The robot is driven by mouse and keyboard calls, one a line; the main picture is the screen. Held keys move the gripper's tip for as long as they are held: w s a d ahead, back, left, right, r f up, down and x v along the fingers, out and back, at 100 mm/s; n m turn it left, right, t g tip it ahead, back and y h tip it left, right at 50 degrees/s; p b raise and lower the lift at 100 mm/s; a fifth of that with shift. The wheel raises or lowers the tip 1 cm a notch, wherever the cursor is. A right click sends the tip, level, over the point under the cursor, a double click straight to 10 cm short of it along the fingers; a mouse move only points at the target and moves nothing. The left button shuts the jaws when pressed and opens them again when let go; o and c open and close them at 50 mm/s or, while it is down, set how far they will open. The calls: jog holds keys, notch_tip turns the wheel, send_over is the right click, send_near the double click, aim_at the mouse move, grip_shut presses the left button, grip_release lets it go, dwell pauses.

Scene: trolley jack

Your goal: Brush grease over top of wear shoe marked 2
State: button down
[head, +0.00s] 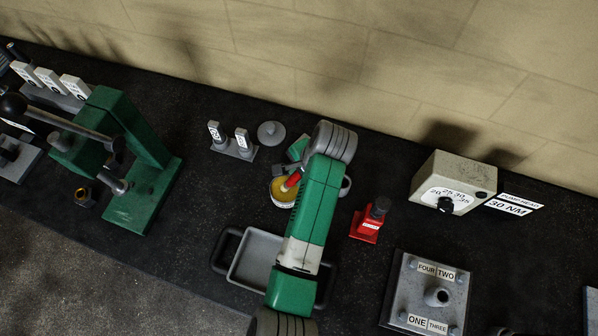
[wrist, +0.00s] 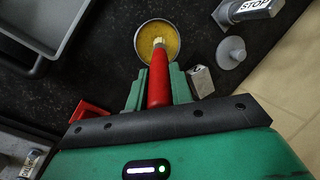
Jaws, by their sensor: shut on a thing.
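My gripper (wrist: 158,92) is shut on the red handle of a brush (wrist: 158,78), with a green finger on each side of it. The pale bristles are at the yellow grease in a round pot (wrist: 141,54); I cannot tell how deep they reach. In the head view the red handle (head: 292,181) slants over the pot (head: 284,201), and my arm hides much of the gripper. A row of white-topped upright pieces (head: 48,82) stands at the far left behind the green press. Their marks are too small to read, so I cannot tell which piece is marked 2.
A green press (head: 145,190) with a dark lever stands at left. A grey tray (head: 250,262) lies partly under my arm. Two labelled posts (head: 230,148), one reading STOP, a grey knob (head: 271,133), a red jack-like piece (head: 368,222) and a dial box (head: 452,183) stand around.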

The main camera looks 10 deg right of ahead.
jog(key=shift+f, duration=0.1)
dwell(0.3)
notch_tip(320, 180, up, 7)
jog(key=p, duration=0.7)
jog(key=shift+p, duration=0.35)
jog(key=a+r+n+g, duration=0.1)
jog(key=n, duration=0.3)
jog(key=a+r+n+g, duration=0.1)
jog(key=n, duration=0.3)
jog(key=s+a+r+n+g, duration=0.1)
jog(key=n, duration=0.2)
jog(key=shift+a+n+g, duration=0.3)
jog(key=shift+a+n, duration=0.1)
